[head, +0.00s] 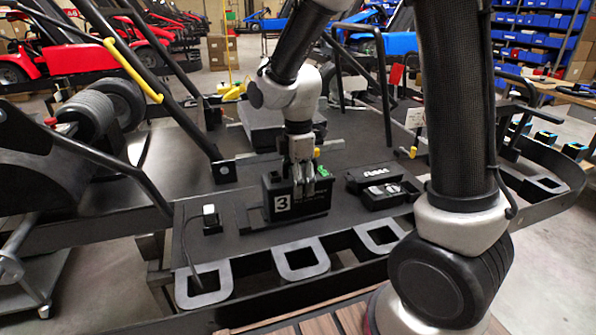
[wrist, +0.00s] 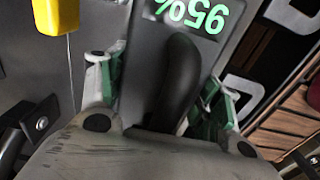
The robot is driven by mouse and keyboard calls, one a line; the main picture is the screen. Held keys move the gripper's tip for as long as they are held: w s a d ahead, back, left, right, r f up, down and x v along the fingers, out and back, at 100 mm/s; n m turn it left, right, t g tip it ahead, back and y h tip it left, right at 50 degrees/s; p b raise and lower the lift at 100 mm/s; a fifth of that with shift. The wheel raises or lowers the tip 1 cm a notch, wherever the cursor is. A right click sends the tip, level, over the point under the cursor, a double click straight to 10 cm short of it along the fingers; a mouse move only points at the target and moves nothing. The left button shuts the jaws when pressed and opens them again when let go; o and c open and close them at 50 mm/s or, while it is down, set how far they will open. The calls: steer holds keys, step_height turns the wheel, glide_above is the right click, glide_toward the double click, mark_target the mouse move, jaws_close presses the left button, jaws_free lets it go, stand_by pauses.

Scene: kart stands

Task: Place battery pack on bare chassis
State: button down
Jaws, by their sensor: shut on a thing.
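The battery pack (head: 312,205) is a black box with a white "3" label on its front, in the middle of the head view. It stands upright on or just above the dark flat deck of the chassis (head: 250,242); I cannot tell if it fully touches. My gripper (head: 302,190) comes down from above and is shut on the pack's handle. In the wrist view the black handle (wrist: 180,85) lies between the green-padded fingers (wrist: 160,95), beside a green "95%" display. The pack's underside is hidden.
A black case (head: 383,188) sits right of the pack on the deck. A small black connector block (head: 210,217) with a cable stands to the left. A yellow-gripped bar (head: 132,70) and black tubes rise at the left. Grey loops (head: 300,259) line the front edge.

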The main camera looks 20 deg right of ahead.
stand_by(0.3)
steer(key=shift+c, duration=1.6)
jaws_free()
steer(key=shift+f, duration=0.15)
step_height(320, 180, up, 11)
steer(key=shift+r, duration=0.15)
steer(key=shift+d+r, duration=0.1)
steer(key=shift+r, duration=0.5)
steer(key=s+d+r+m+t, duration=0.2)
steer(key=s+d+m, duration=0.5)
steer(key=s+m, duration=0.2)
steer(key=s+d+r+m+t, duration=0.2)
steer(key=s+d+m, duration=0.5)
steer(key=s+m, duration=0.2)
steer(key=shift+s+d+r, duration=0.25)
steer(key=shift+s+d, duration=0.1)
steer(key=shift+s, duration=0.2)
